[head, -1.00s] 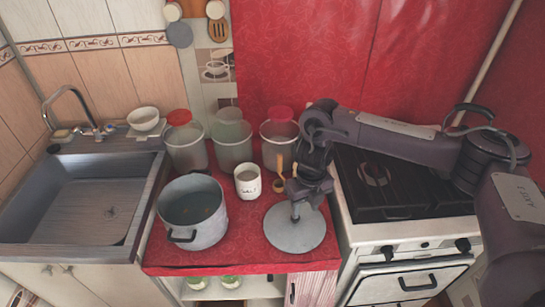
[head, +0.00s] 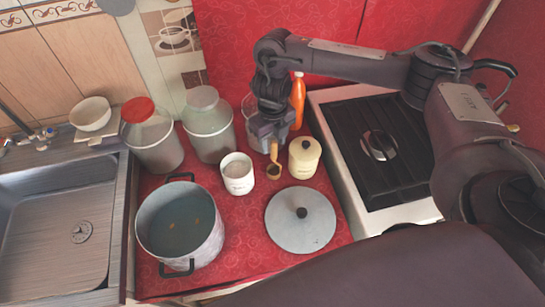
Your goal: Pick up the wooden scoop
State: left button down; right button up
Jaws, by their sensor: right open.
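The small wooden scoop (head: 274,171) is on the red counter in the head view, between the white mug and the cream canister. Its bowl is low and its handle points up toward my right gripper. My right gripper (head: 273,143) is open, pointing down, with its fingertips at the upper end of the handle. I cannot tell whether the fingers touch it. My left gripper is not in view.
A white mug (head: 237,174) stands close left and a cream lidded canister (head: 304,158) close right. A grey pot (head: 180,226), a round lid (head: 300,221), large jars (head: 208,125) and an orange bottle (head: 298,101) surround them. The stove (head: 385,145) is at right.

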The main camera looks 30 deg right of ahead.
aim_at(274, 151)
jog(key=shift+f, duration=0.5)
jog(key=f, duration=0.3)
jog(key=shift+d, duration=0.2)
jog(key=shift+f, duration=0.65)
jog(key=shift+c, duration=0.7)
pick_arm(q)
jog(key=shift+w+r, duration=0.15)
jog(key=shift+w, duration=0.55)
pick_arm(e)
grip_shut()
